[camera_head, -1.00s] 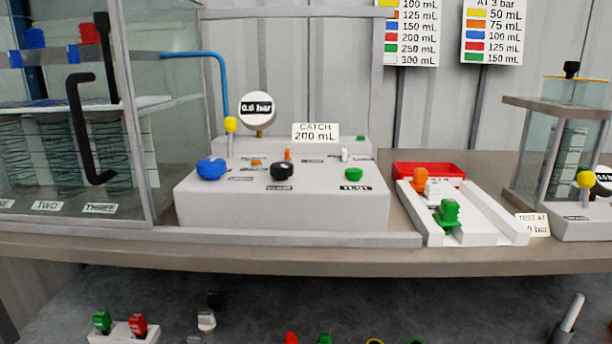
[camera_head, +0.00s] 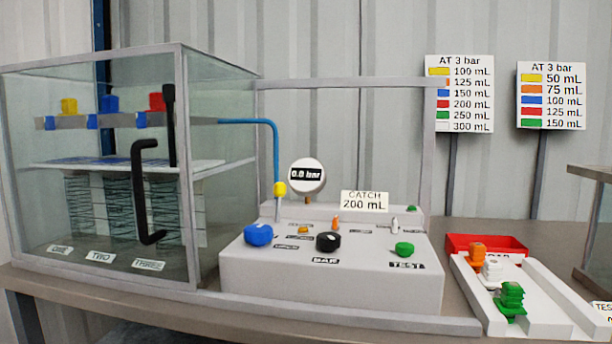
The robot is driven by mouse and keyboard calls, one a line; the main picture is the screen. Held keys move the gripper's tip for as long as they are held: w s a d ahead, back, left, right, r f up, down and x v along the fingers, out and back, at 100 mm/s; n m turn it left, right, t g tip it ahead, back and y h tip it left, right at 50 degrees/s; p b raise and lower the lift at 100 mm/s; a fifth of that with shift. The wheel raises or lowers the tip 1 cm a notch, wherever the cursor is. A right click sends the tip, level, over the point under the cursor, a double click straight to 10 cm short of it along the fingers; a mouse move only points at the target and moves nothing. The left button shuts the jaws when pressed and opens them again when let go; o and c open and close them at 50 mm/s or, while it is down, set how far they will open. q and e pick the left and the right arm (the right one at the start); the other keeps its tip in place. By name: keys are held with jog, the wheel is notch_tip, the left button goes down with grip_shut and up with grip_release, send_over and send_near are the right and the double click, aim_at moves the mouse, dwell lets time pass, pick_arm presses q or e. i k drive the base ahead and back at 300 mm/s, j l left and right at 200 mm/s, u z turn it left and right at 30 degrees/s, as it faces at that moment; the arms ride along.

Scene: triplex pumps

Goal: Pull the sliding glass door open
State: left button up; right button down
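The glass cabinet (camera_head: 110,215) stands at the left of the bench with a grey frame. Its front glass door (camera_head: 90,200) covers the front and carries a black bent handle (camera_head: 142,190) near its right edge. The door appears closed. Behind the glass are several coiled cylinders (camera_head: 118,205) labelled ONE, TWO and THREE, with yellow, blue and red caps (camera_head: 110,103) above. A grey rail (camera_head: 350,318) runs along the bench to the right of the cabinet, and an empty upper frame (camera_head: 345,83) stands above it. Neither of my grippers is in view.
A white control box (camera_head: 330,275) with knobs and a gauge (camera_head: 306,176) stands right of the cabinet, behind the lower rail. A blue pipe (camera_head: 250,122) links them. A red tray (camera_head: 487,245) and white rack (camera_head: 520,300) sit further right. Two signs (camera_head: 459,94) stand behind.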

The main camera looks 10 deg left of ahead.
aim_at(147, 240)
jog(key=u, duration=1.4)
